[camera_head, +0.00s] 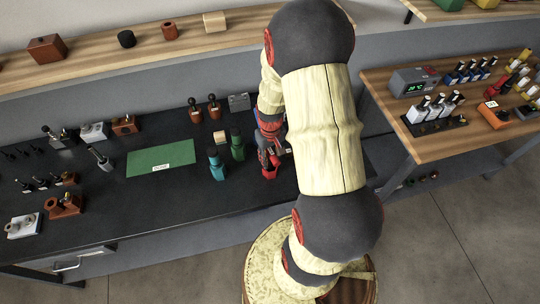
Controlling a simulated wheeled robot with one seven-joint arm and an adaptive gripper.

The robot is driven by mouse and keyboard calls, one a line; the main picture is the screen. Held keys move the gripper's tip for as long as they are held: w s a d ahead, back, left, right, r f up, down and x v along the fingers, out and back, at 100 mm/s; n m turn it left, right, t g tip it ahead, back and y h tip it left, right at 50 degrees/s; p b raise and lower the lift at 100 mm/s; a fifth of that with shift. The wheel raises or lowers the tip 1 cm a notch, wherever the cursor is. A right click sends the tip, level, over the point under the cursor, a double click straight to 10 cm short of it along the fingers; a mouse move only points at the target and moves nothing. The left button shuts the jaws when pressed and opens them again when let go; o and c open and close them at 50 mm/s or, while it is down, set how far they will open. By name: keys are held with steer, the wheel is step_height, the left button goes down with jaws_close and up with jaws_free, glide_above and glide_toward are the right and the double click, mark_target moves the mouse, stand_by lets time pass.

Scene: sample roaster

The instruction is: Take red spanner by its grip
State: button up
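A small red object (269,172) stands on the dark bench; it looks like the red spanner, but its shape is mostly hidden. My gripper (271,156) is right at its top, pointing down, with my arm covering the area to the right. The fingers are small and dark there, and I cannot tell whether they are open or shut, or whether they touch the red object. A teal object with a dark top (216,164) and a green one with a dark top (237,147) stand upright to the left of it.
A green mat (160,158) with a white label lies on the bench (140,205), left of the teal object. Two brown-and-black handled items (204,108) and a grey block (239,102) stand behind. A wooden table (440,142) with bottles is at the right.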

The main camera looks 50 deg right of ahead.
steer(key=shift+f, duration=0.9)
steer(key=shift+c, duration=0.4)
jaws_close()
